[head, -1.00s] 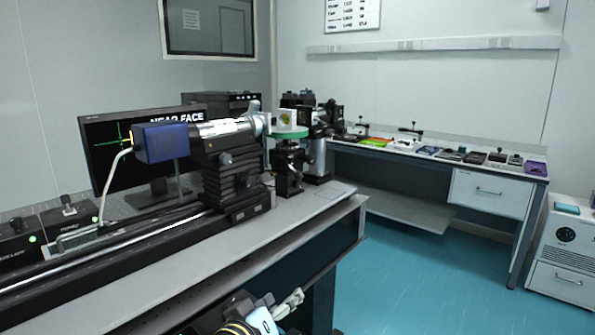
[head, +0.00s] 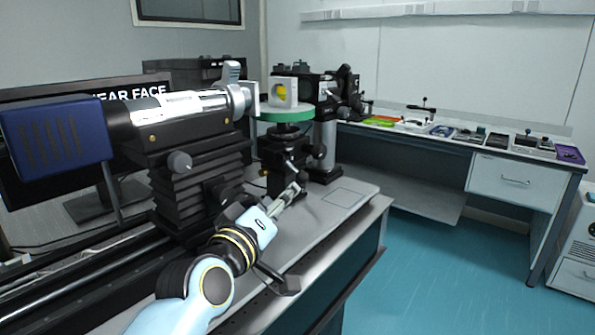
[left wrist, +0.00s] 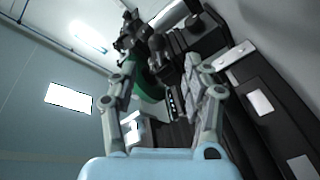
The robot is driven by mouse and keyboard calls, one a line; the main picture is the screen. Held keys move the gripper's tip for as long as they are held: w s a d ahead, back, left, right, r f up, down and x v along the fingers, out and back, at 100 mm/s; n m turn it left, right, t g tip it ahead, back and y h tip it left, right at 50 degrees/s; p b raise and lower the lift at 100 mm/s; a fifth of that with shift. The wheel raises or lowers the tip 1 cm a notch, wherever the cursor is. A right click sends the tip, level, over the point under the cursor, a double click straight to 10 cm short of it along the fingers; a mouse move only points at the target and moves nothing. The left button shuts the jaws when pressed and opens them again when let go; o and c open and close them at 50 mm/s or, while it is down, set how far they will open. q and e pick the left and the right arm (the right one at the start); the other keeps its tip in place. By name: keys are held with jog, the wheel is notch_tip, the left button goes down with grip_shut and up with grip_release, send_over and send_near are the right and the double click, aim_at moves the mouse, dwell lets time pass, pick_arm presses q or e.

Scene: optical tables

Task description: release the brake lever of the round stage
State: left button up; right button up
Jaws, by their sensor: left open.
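The round stage (head: 287,113) has a green disc top on a black post assembly, standing on the bench beyond the microscope-like barrel. A white block with a yellow round centre (head: 281,94) sits on the disc. My left gripper (head: 290,193) is low in front of the post, below the disc, open with nothing seen between its fingers. In the left wrist view, the open fingers (left wrist: 163,95) frame the green edge of the stage (left wrist: 152,86) and dark parts beyond. I cannot make out the brake lever clearly in either view. My right gripper is not in view.
A long barrel with a blue box (head: 55,135) stands on a black stacked mount (head: 200,195) left of the stage. A black rail runs along the bench (head: 345,215). A side table (head: 440,145) with small items stands behind right. Blue floor to the right is clear.

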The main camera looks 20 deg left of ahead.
aim_at(299, 180)
pick_arm(q)
jog(key=w, duration=0.5)
jog(key=shift+w+d+r+p, duration=0.2)
jog(key=shift+d+r+p, duration=0.1)
jog(key=shift+r+p, duration=0.05)
jog(key=w, duration=0.3)
jog(key=shift+w+f, duration=0.1)
jog(key=shift+f, duration=0.1)
jog(key=shift+w+d, duration=0.1)
jog(key=shift+w, duration=0.75)
jog(key=shift+c, duration=1.3)
jog(key=c, duration=0.4)
grip_shut()
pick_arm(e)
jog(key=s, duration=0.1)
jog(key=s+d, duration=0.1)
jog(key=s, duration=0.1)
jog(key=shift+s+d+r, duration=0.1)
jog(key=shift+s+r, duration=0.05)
